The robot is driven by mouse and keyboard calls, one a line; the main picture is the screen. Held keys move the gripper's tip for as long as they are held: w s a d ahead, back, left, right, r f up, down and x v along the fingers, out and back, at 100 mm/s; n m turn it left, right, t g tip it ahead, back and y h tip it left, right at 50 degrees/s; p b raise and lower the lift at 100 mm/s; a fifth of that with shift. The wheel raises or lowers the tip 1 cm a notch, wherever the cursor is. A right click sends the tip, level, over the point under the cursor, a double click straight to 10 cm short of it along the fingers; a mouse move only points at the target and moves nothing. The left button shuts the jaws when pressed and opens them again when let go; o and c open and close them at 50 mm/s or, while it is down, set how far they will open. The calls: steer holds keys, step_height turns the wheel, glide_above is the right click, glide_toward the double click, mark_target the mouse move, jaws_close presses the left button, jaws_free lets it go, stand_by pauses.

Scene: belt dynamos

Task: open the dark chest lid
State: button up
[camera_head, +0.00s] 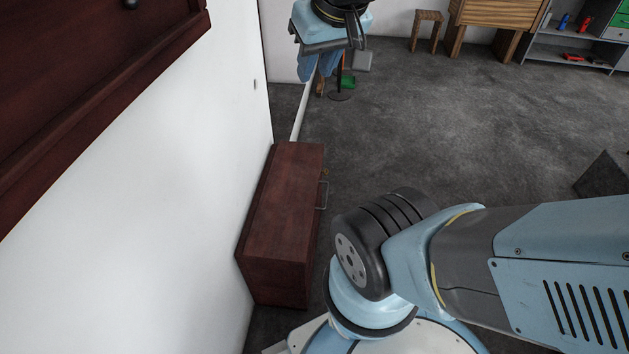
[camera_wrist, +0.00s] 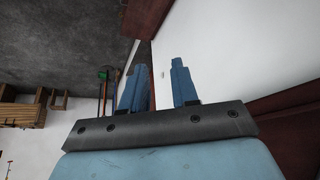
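The dark chest (camera_head: 285,210) is a long reddish-brown box on the floor against the white wall in the head view. Its lid looks closed, and a metal handle (camera_head: 322,195) is on its right side. My gripper (camera_head: 318,68) is up beyond the chest's far end in the head view, apart from it. In the wrist view its two blue fingers stand apart with nothing between them (camera_wrist: 158,78). A dark red-brown piece at the top of the wrist view (camera_wrist: 145,18) appears to be the chest, cut off by the frame.
A dark red-brown cabinet (camera_head: 90,75) hangs on the wall at upper left. A wooden stool (camera_head: 427,30), a wooden table (camera_head: 497,14) and a grey shelf (camera_head: 570,45) stand at the back. The grey floor (camera_head: 450,110) right of the chest is mostly clear.

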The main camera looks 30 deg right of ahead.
steer(key=w+d+f+g+y, duration=0.1)
steer(key=w+d+f+g, duration=0.2)
steer(key=w, duration=0.4)
steer(key=w+d+f+g+y, duration=0.1)
steer(key=w+d+f+g, duration=0.1)
steer(key=w+f, duration=0.45)
steer(key=w+d+f+m+g+y, duration=0.1)
steer(key=w+d+f+y, duration=0.2)
steer(key=w+d+f, duration=0.4)
steer(key=w+d+f+y, duration=0.25)
steer(key=d+f, duration=0.25)
steer(key=f, duration=0.3)
steer(key=d+f+m+t+y, duration=0.15)
steer(key=d+f, duration=0.35)
steer(key=f, duration=0.5)
steer(key=d+f+m+t+y, duration=0.1)
steer(key=d+f+y, duration=0.25)
steer(key=f, duration=0.65)
steer(key=m+t, duration=0.3)
steer(key=t, duration=0.4)
glide_toward(327, 197)
steer(key=shift+y, duration=0.25)
steer(key=x, duration=0.7)
steer(key=f+x, duration=0.1)
steer(key=x, duration=0.2)
